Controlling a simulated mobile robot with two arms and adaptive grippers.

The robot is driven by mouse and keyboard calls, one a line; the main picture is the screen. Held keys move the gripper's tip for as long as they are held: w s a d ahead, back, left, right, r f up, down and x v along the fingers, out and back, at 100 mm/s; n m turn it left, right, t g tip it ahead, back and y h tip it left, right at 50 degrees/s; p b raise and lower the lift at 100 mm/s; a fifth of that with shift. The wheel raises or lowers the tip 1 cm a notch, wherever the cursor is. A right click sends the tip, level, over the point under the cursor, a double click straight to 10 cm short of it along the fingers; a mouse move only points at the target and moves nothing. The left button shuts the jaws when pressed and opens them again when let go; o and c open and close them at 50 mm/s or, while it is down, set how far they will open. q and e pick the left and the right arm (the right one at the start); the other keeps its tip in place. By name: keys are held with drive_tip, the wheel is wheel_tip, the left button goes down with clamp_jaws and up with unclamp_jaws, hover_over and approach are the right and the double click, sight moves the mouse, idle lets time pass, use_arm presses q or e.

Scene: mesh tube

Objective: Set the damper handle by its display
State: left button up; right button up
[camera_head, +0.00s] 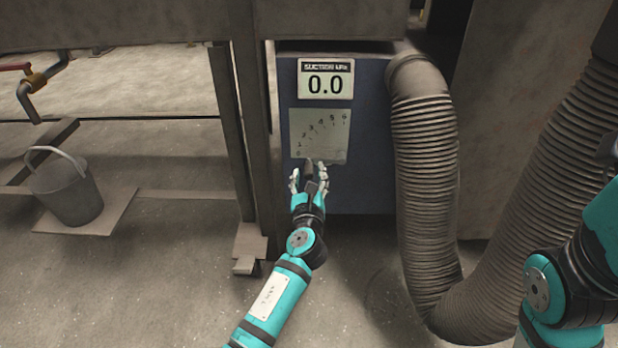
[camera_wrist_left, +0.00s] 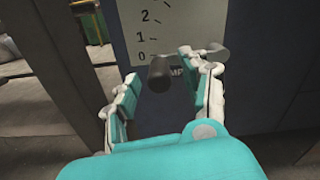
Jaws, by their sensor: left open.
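The display (camera_head: 326,79) on the blue cabinet reads 0.0 under the label SUCTION. Below it is a pale scale plate (camera_head: 320,133) with an arc of numbers, also seen in the left wrist view (camera_wrist_left: 178,28). The damper handle's dark grip (camera_wrist_left: 159,73) is near the 0 mark in the left wrist view. In the head view the handle (camera_head: 309,169) shows between the fingers of my left gripper (camera_head: 310,178). The left gripper is open, its fingers either side of the grip; I cannot tell whether they touch it. My right gripper is not in view.
A ribbed hose (camera_head: 425,160) runs down the cabinet's right side and curves up at the right. A steel post (camera_head: 240,130) stands left of the cabinet (camera_head: 365,185). A bucket (camera_head: 68,190) sits on a board at the left. The floor between is clear.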

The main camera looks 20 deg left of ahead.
use_arm(q)
drive_tip(key=shift+x, duration=0.85)
drive_tip(key=shift+c, duration=0.4)
clamp_jaws()
